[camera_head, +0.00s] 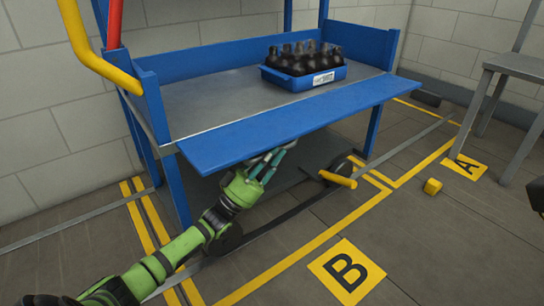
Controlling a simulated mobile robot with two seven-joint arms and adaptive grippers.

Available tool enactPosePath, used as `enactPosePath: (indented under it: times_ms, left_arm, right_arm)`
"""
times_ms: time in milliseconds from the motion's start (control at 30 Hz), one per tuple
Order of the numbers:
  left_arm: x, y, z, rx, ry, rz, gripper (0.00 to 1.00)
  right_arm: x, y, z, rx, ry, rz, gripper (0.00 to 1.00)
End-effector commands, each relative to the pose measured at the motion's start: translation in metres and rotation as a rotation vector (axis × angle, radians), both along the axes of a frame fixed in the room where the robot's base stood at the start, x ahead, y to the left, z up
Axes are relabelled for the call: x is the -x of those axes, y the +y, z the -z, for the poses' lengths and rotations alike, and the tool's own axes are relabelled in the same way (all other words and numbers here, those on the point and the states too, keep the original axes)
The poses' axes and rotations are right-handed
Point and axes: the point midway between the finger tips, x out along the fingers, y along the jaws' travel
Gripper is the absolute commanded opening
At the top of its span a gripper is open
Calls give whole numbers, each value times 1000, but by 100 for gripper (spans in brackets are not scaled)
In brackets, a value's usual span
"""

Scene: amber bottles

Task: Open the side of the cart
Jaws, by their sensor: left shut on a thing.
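The blue cart (375,130) stands in the middle of the view with a grey metal deck (215,100). Its front side panel (300,125) is a long blue board that is folded outward and sticks out in front of the deck, close to level. My left gripper (265,160) is at the panel's front lower edge, below its middle. Its fingertips are partly hidden under the panel, and it is shut on the panel's edge. My right gripper is not in view.
A blue crate (305,80) of dark bottles stands on the deck. A yellow handle (338,179) and a small yellow block (433,187) are near the floor at right. A grey table (515,66) stands at far right. Floor signs A and B lie in front.

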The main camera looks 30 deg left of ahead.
Motion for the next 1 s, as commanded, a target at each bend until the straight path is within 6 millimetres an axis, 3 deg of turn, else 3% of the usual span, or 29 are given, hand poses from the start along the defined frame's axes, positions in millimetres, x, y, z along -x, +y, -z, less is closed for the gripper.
enactPosePath:
  times_ms: [333,367,400,767,1000]
  left_arm:
    - [0,0,-2,-4,-6,-1,0]
    - [0,0,-2,-4,-6,-1,27]
    - [0,0,-2,-4,-6,-1,35]
    - [1,1,-1,-1,-5,1,35]
    - [20,12,24,-2,2,-2,35]
  right_arm:
    - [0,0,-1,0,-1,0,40]
    - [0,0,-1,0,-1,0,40]
    - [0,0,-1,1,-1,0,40]
    - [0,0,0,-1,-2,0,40]
    - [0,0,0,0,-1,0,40]
